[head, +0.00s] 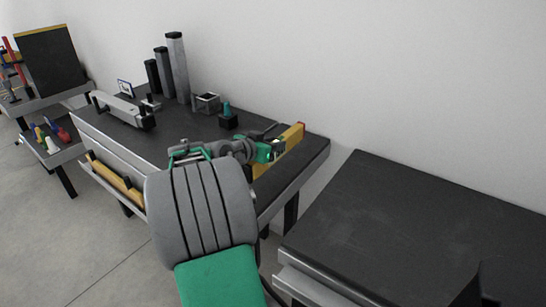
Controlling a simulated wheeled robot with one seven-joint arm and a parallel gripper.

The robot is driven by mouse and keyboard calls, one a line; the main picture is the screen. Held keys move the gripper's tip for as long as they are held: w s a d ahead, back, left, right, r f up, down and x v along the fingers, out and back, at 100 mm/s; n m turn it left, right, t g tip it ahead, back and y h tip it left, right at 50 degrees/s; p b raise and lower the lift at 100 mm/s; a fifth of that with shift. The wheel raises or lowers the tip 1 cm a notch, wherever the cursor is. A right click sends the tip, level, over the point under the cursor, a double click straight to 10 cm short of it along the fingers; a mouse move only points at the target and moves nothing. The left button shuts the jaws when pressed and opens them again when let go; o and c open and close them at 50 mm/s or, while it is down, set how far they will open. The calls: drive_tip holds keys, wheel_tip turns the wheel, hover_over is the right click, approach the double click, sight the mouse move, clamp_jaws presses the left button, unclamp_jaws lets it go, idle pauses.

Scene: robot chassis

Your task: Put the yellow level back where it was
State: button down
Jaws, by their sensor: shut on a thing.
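The yellow level (294,138) is a long yellow bar near the right end of the dark workbench (147,151). It slants up toward the back right. My gripper (272,148) is shut on its side. The arm hides part of the level and the bench around it. I cannot tell whether the level touches the bench top or hangs just above it. Another long yellow bar (117,180) sits along the bench's front side, behind dark brackets.
Grey posts (178,68), a small open box (207,103) and a long grey tool (122,108) stand on the bench. A dark, bare table (400,220) is at the right, across a narrow gap. Shelves with coloured tools (52,135) are at the far left.

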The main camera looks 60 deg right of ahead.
drive_tip(key=shift+w+d+f, duration=0.25)
drive_tip(key=shift+d+f, duration=0.2)
drive_tip(key=shift+f, duration=0.1)
drive_tip(key=shift+w+d+f, duration=0.2)
drive_tip(key=shift+d+f, duration=0.2)
drive_tip(key=shift+f, duration=0.1)
drive_tip(key=shift+w+d+f, duration=0.1)
drive_tip(key=shift+f, duration=0.8)
drive_tip(key=shift+w+d+f, duration=0.1)
drive_tip(key=shift+f, duration=0.75)
drive_tip(key=shift+b, duration=0.3)
drive_tip(key=shift+f, duration=0.2)
drive_tip(key=c, duration=1.1)
unclamp_jaws()
